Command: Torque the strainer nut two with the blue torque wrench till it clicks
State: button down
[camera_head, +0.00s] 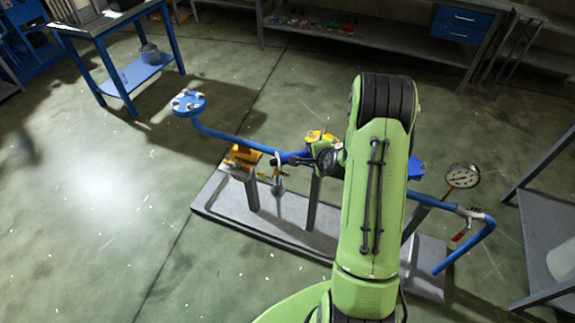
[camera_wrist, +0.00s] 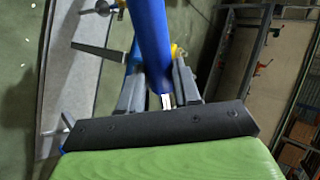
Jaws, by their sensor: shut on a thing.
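In the wrist view, my gripper (camera_wrist: 158,80) has its two dark fingers on either side of a thick blue bar (camera_wrist: 150,40), which looks like the blue torque wrench. The bar runs up out of the picture, with a small white patch at its lower end. In the head view, my green arm reaches over the blue pipe assembly (camera_head: 230,138) and hides the gripper and the wrench. The strainer nuts cannot be made out. A blue part (camera_head: 415,168) shows just right of the arm; I cannot tell what it is.
The pipe assembly stands on a grey base plate (camera_head: 275,232), with a yellow-orange part (camera_head: 243,155) and a round gauge (camera_head: 462,176). A blue-legged table (camera_head: 118,62) is at upper left. A long bench (camera_head: 370,38) is at the back. The floor at left is clear.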

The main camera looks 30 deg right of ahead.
jog(key=s+d+r+b, duration=0.3)
jog(key=s+d, duration=0.2)
jog(key=d, duration=0.5)
jog(key=shift+d+n+y, duration=0.15)
jog(key=shift+n+y, duration=0.25)
jog(key=shift+s+r, duration=0.1)
jog(key=shift+f+b, duration=1.85)
jog(key=shift+f, duration=0.15)
jog(key=shift+f+b, duration=1.65)
jog(key=shift+f, duration=0.05)
jog(key=shift+w+d+m+h+p, duration=0.1)
jog(key=shift+w+m+h+p, duration=0.3)
jog(key=shift+w+m+h, duration=0.65)
